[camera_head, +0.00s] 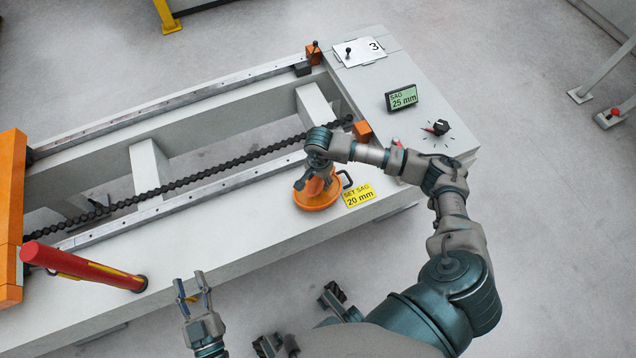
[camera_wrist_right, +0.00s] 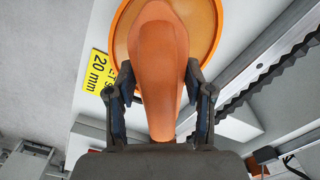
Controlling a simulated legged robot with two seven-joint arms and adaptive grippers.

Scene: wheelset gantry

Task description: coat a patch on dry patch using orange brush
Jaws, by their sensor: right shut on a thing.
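My right gripper (camera_head: 314,178) is shut on an orange handle, which I take as the orange brush (camera_wrist_right: 158,55). In the right wrist view its fingers (camera_wrist_right: 158,95) lie on both sides of the tapered handle. Behind the handle is a round orange pot or base (camera_head: 318,198) with a black side handle, on the grey beam by the yellow label. I cannot tell whether the brush touches it; bristles are hidden. A dark chain (camera_head: 200,175) runs along the gantry, but I cannot make out a dry patch. My left gripper (camera_head: 191,281) is open and empty, near the beam's front edge.
A yellow "SET SAG 20 mm" label (camera_head: 358,196) lies right of the pot. A display reading 25 mm (camera_head: 402,97) and a black knob (camera_head: 438,127) are on the end plate.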

